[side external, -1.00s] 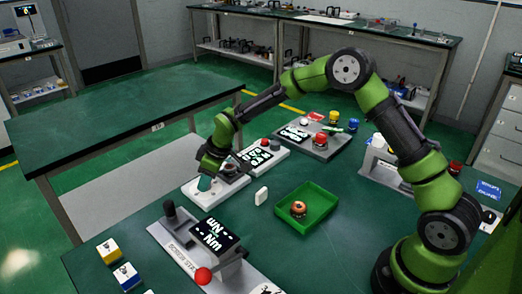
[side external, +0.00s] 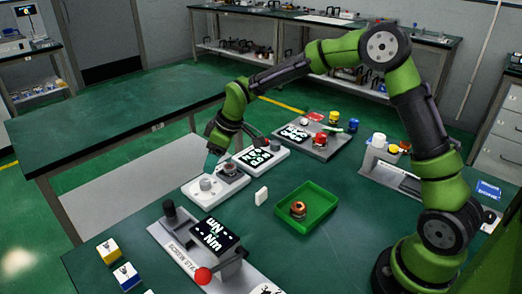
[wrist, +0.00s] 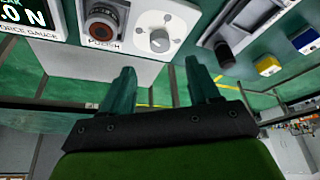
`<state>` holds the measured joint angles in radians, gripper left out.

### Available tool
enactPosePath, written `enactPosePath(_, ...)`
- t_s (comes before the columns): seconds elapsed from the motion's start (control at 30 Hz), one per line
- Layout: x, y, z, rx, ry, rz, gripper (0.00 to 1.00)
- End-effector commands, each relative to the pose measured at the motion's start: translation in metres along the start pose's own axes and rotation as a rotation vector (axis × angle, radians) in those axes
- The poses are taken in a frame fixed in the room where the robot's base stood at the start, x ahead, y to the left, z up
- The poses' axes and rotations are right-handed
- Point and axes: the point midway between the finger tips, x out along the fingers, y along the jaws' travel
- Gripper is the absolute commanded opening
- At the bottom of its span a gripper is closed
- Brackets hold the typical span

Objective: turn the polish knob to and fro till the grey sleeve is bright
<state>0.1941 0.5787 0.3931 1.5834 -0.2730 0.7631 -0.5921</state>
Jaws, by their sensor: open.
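The white polish station (side external: 213,190) stands on the table and carries a pale round knob (side external: 205,184). The sleeve (side external: 229,169) sits in a dark round holder on the same station. In the wrist view the sleeve (wrist: 103,22) shows a dull reddish-brown ring; how bright it is I cannot tell. My gripper (side external: 213,158) is above and behind the station, apart from the knob. In the wrist view its two teal fingers (wrist: 157,72) are spread with nothing between them.
A green tray (side external: 325,211) holds a copper-coloured ring part (side external: 298,209). A small white block (side external: 262,196) stands between tray and station. A force gauge (side external: 262,156) is behind the station; a torque device (side external: 215,240) with a red ball is in front.

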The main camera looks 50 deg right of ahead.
Motion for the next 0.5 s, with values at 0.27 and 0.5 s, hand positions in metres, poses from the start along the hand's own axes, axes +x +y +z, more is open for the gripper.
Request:
enactPosePath(0.27,-0.061,0.000,0.000,-0.001,0.001,0.002,0.61)
enactPosePath(0.5,-0.082,0.000,0.000,0.000,-0.001,-0.001,0.61)
